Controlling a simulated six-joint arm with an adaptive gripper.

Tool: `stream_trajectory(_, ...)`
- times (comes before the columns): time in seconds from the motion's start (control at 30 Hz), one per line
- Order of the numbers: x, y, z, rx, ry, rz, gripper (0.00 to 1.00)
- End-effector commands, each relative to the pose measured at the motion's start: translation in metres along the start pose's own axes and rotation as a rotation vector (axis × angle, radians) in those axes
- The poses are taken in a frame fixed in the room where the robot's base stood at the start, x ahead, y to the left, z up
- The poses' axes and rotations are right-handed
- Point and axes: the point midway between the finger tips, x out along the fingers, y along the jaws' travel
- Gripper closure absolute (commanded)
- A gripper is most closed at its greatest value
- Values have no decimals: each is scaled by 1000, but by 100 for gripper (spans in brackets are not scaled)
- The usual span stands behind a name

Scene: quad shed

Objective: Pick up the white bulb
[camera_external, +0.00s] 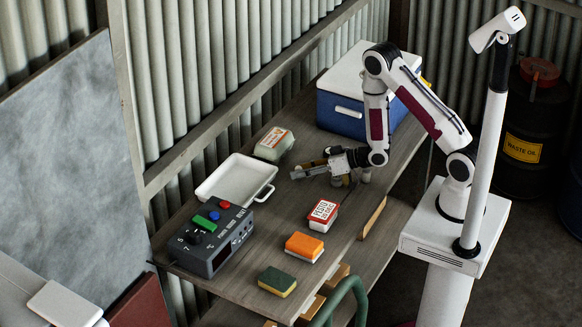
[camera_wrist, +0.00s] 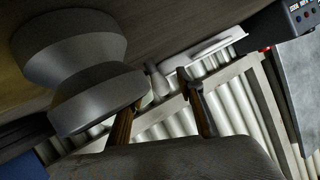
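A small pale, bulb-shaped thing (camera_wrist: 158,82) shows between my two fingertips in the wrist view. It looks like the white bulb, but I cannot tell whether the fingers touch it. I cannot make it out in the external view, where my gripper may hide it. My gripper (camera_external: 298,171) is low over the right half of the wooden table, pointing left. In the wrist view my gripper (camera_wrist: 156,90) has its two brown-sided fingers spread apart, with a clear gap between them.
A grey spool-shaped thing (camera_wrist: 85,75) looms close beside the fingers. A blue cooler (camera_external: 343,121) stands behind. A white tray (camera_external: 222,190), an egg carton (camera_external: 274,143), a red-and-white box (camera_external: 323,214), sponges (camera_external: 304,247) and a button box (camera_external: 207,251) stand around the table (camera_external: 265,215).

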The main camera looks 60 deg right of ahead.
Motion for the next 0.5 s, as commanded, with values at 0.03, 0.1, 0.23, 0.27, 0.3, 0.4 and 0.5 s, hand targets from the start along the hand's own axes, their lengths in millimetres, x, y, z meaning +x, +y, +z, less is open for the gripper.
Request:
stream_trajectory(0.03, 4, 0, 0, -1, 0, -1, 63)
stream_trajectory(0.1, 8, 0, 0, -2, 0, -1, 63)
stream_trajectory(0.23, 10, -1, 0, -1, -1, -1, 63)
stream_trajectory(0.27, 10, 0, 0, -1, -1, -1, 63)
stream_trajectory(0.3, 10, 0, 0, -1, 0, -1, 63)
stream_trajectory(0.4, 10, 0, 0, -1, 0, 0, 63)
stream_trajectory(0.5, 10, 0, 0, -1, 0, 0, 63)
